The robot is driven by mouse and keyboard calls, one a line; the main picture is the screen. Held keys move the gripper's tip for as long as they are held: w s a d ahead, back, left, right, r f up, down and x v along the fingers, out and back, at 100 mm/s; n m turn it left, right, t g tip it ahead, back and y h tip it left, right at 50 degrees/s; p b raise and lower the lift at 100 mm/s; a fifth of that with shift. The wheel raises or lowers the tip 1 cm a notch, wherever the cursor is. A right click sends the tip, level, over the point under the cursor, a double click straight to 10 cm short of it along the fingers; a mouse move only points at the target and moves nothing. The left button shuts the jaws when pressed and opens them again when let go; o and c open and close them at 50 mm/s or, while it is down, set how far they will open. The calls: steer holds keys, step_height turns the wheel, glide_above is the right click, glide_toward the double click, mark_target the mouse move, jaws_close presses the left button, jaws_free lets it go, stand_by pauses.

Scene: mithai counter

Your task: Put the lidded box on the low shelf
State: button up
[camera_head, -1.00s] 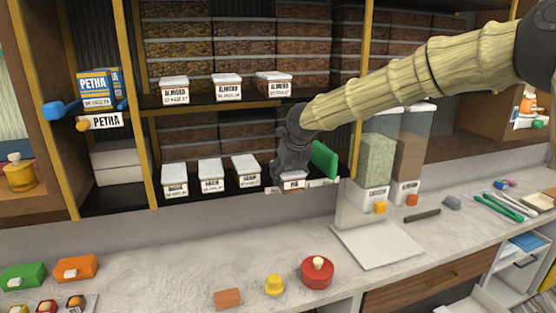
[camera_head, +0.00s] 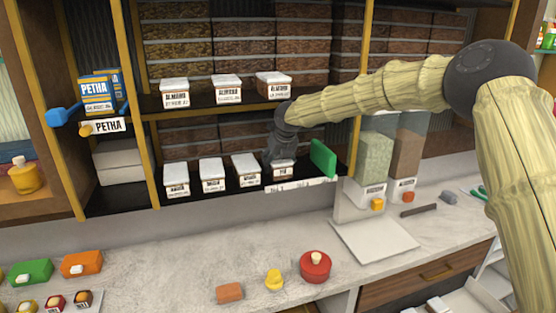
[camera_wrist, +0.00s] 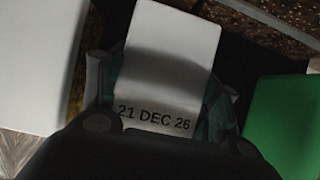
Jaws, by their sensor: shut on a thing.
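The lidded box (camera_head: 283,172) has a white lid and a label, and it is at the right end of the row on the low shelf (camera_head: 235,202). My gripper (camera_head: 281,160) is shut on it from above and behind its front label. In the wrist view the box's white lid (camera_wrist: 172,50) lies between my fingers, with "21 DEC 26" printed on its near part. The box looks level. I cannot tell whether its base touches the shelf. The gripper's dark body hides its near end.
Several similar boxes (camera_head: 212,175) stand to its left, the nearest a small gap away (camera_wrist: 45,60). A green upright panel (camera_head: 323,158) stands just right, also in the wrist view (camera_wrist: 283,120). A row of almond boxes (camera_head: 227,90) fills the shelf above. The counter below holds a red pot (camera_head: 315,267).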

steer(key=shift+s, duration=0.2)
steer(key=shift+w+f, duration=0.1)
steer(key=o, duration=1.2)
